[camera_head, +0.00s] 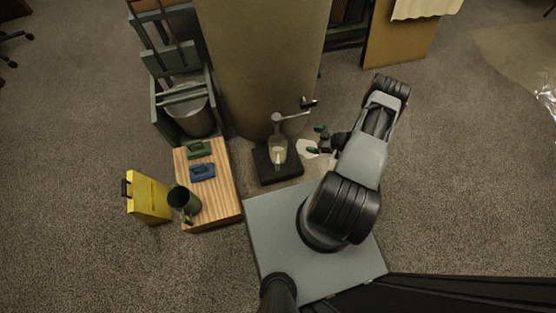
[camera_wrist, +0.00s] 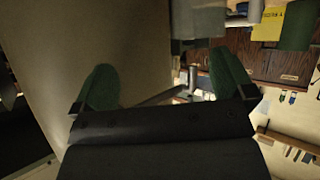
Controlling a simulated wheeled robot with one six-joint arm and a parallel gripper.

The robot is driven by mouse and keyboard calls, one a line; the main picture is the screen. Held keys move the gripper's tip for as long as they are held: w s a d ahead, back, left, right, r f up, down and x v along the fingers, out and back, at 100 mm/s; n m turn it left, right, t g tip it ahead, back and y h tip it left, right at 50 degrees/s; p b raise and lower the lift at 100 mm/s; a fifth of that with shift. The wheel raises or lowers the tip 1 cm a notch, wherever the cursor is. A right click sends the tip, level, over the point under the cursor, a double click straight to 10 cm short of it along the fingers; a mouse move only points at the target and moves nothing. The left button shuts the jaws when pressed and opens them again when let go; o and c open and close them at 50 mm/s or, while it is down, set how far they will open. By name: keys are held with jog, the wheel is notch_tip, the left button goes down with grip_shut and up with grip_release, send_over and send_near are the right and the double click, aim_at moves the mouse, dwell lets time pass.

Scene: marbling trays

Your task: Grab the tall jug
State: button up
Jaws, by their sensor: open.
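A dark green jug-like vessel (camera_head: 182,198) with a handle stands on the wooden board (camera_head: 222,200) at the left in the head view. I cannot tell for sure that it is the tall jug. A clear vessel (camera_head: 278,152) with pale contents stands on a dark base (camera_head: 262,168) by the column. My gripper (camera_head: 316,139) is open and empty, to the right of the clear vessel and apart from it. In the wrist view its green-tipped fingers (camera_wrist: 165,80) are spread wide. I cannot make out a jug between them.
Green (camera_head: 199,150) and blue (camera_head: 202,172) handled tools lie on the board. A yellow container (camera_head: 149,198) stands beside it. A broad beige column (camera_head: 262,70) rises behind the clear vessel. A metal bucket (camera_head: 190,112) sits in a frame.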

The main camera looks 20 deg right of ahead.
jog(key=y+b, duration=0.1)
jog(key=y, duration=0.1)
send_near(286, 152)
jog(key=shift+w+d+f+b+x, duration=0.15)
jog(key=shift+b+x, duration=0.6)
jog(key=shift+x, duration=1.1)
jog(key=shift+d+f+b+x, duration=0.25)
jog(key=shift+b+x, duration=0.45)
jog(key=shift+x, duration=1.1)
jog(key=shift+w+d+f+b+x, duration=0.1)
jog(key=shift+f+b+x, duration=0.15)
jog(key=shift+b+x, duration=1.05)
jog(key=shift+p+x, duration=0.4)
jog(key=shift+x, duration=0.7)
jog(key=shift+r, duration=0.1)
jog(key=c, duration=0.9)
jog(key=shift+o, duration=0.2)
jog(key=shift+r, duration=0.1)
